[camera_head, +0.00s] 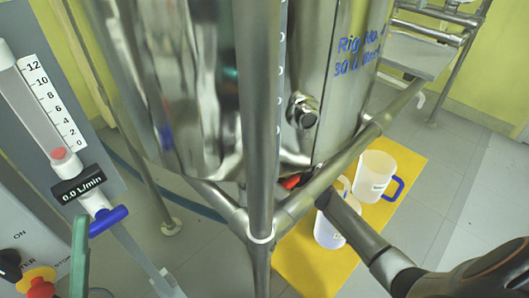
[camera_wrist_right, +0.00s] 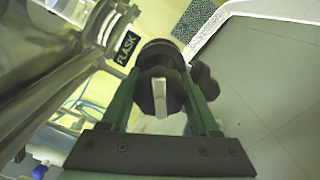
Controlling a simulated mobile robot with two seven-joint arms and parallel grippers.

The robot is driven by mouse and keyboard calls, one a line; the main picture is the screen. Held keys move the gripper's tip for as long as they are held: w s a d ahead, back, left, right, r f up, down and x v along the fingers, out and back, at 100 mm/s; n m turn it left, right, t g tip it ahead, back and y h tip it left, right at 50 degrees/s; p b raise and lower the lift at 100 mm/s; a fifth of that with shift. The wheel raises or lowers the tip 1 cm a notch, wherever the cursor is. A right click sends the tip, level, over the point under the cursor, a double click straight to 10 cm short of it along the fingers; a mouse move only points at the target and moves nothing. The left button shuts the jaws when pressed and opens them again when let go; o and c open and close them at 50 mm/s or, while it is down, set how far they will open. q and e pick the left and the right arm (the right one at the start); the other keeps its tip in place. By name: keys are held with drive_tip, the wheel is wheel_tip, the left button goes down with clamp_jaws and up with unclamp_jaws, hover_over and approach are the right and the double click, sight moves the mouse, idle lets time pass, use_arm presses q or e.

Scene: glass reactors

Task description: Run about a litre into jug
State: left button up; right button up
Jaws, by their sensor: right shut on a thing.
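My right gripper (camera_wrist_right: 163,80) is shut on a dark round knob (camera_wrist_right: 150,96) with a pale pointer. A pipe end labelled FLASK (camera_wrist_right: 127,46) is beside the knob in the right wrist view. In the head view the right arm comes in from the lower right; its fingers are hidden. A translucent jug with a blue handle (camera_head: 375,172) stands on the yellow mat (camera_head: 308,262). A second pale jug (camera_head: 327,232) stands nearer, partly covered. The flow display (camera_head: 80,187) reads 0.0 L/min. A green finger-like part (camera_head: 79,262), perhaps of my left gripper, shows at the lower left.
The steel vessel (camera_head: 330,95) and its frame tubes (camera_head: 262,130) fill the middle, with a red part (camera_head: 290,182) beneath. A blue lever (camera_head: 108,220) is under the flow tube. A red emergency button (camera_head: 38,285) is at the lower left. Grey floor at right is clear.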

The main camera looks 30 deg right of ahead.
drive_tip(key=m+p, duration=0.1)
drive_tip(key=m, duration=0.3)
drive_tip(key=shift+r+p, duration=0.1)
drive_tip(key=shift+p, duration=0.25)
use_arm(q)
drive_tip(key=shift+a+r+p, duration=0.2)
drive_tip(key=shift+r+p, duration=0.2)
drive_tip(key=shift+r, duration=1.15)
use_arm(e)
drive_tip(key=shift+m, duration=1.2)
drive_tip(key=o, duration=1.4)
use_arm(q)
drive_tip(key=r+p, duration=0.1)
drive_tip(key=r+y+p, duration=0.1)
drive_tip(key=p, duration=0.1)
drive_tip(key=shift+w+a, duration=0.2)
drive_tip(key=shift+w, duration=0.15)
use_arm(e)
drive_tip(key=v, duration=1.2)
drive_tip(key=shift+s+d, duration=0.1)
drive_tip(key=shift+s, duration=0.15)
